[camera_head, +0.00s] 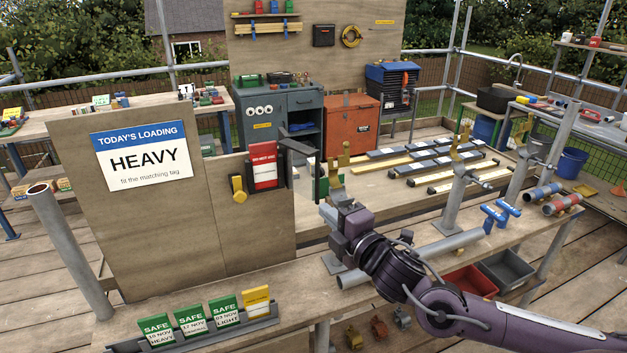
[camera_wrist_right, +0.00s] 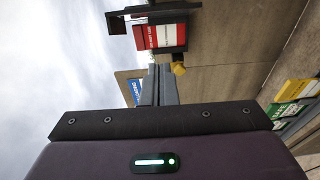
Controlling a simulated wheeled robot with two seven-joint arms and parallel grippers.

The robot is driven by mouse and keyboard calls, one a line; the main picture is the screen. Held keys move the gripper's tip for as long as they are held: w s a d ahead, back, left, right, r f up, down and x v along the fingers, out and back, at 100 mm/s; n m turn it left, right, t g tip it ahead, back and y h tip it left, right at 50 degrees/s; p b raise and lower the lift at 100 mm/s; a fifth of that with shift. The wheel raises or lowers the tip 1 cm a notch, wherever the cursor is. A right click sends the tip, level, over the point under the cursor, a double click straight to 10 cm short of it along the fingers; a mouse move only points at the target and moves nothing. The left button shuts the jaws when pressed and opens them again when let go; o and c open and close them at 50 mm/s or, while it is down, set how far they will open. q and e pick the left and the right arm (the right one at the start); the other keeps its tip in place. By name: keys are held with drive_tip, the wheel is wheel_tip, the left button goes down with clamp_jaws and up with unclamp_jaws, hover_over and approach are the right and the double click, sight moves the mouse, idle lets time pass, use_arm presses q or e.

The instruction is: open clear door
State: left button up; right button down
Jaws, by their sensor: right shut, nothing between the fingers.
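The tag holder (camera_head: 283,172) is a dark frame on the plywood board, with a red and white tag (camera_head: 265,166) in it. The clear door (camera_head: 304,182) is a see-through panel at the holder's right side, standing out from the board, so it looks swung open. A yellow knob (camera_head: 239,188) is left of the holder. My right gripper (camera_head: 328,212) is shut and empty, just right of and below the door, apparently apart from it. In the right wrist view its closed fingers (camera_wrist_right: 158,86) point toward the red tag (camera_wrist_right: 165,36). My left gripper is out of view.
A board sign (camera_head: 143,155) reads HEAVY. A rack (camera_head: 200,338) of green and yellow tags stands at the front of the bench. A grey pipe (camera_head: 410,258) lies under my right arm. An upright brass-coloured clamp (camera_head: 337,170) is close behind my gripper.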

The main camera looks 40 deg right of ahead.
drive_tip(key=p, duration=0.3)
approach(303, 171)
drive_tip(key=shift+w, duration=2.1)
drive_tip(key=shift+a+f, duration=0.15)
drive_tip(key=shift+w, duration=0.1)
